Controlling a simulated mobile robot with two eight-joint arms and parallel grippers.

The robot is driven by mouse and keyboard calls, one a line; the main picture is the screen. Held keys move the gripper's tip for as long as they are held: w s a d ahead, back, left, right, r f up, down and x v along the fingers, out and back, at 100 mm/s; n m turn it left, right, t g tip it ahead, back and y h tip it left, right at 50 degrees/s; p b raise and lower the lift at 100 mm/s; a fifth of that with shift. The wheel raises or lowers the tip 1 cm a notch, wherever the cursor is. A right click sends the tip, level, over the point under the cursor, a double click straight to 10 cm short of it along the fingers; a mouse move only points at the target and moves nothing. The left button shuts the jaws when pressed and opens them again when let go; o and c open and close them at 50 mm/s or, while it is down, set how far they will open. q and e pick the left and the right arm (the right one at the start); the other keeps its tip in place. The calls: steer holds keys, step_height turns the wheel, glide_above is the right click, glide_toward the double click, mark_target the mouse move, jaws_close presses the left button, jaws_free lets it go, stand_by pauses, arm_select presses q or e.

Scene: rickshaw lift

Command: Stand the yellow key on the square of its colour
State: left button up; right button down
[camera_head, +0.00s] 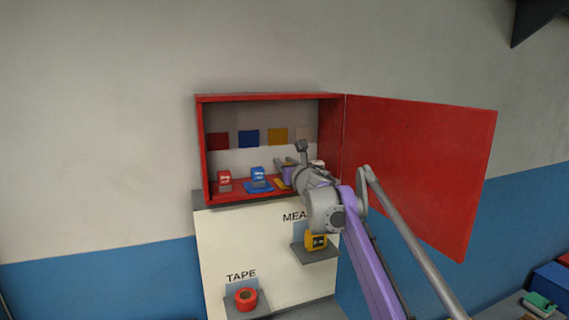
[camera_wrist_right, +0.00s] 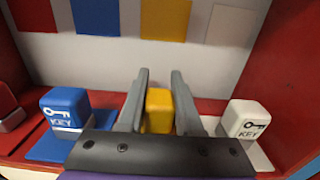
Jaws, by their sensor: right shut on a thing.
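The yellow key (camera_wrist_right: 158,108) is a small block between the fingers of my right gripper (camera_wrist_right: 160,78), which is shut on it inside the red cabinet. In the head view my right gripper (camera_head: 291,162) hides most of the block. A yellow square (camera_head: 280,185) shows on the cabinet floor beside the gripper, partly covered. I cannot tell whether the block touches the square. Another yellow square (camera_wrist_right: 165,19) is on the cabinet's back wall, straight ahead of the fingers. My left gripper is not in view.
The blue key (camera_wrist_right: 66,106) stands on a blue square to the left, and the white key (camera_wrist_right: 245,118) stands close on the right. A red key (camera_head: 224,178) is farther left. The cabinet's red door (camera_head: 425,165) stands open on the right. Yellow (camera_head: 315,241) and red (camera_head: 246,299) items sit below.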

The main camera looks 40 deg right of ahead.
steer(key=c, duration=0.6)
jaws_free()
steer(key=shift+f, duration=0.1)
steer(key=shift+s+r, duration=0.1)
steer(key=shift+r, duration=0.1)
steer(key=shift+s+a+f, duration=0.1)
steer(key=shift+s+a, duration=0.05)
steer(key=shift+s, duration=0.25)
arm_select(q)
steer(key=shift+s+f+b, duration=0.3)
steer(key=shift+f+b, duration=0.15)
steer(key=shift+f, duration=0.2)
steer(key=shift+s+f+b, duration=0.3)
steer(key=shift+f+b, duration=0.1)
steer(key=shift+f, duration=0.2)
arm_select(e)
steer(key=v, duration=1.1)
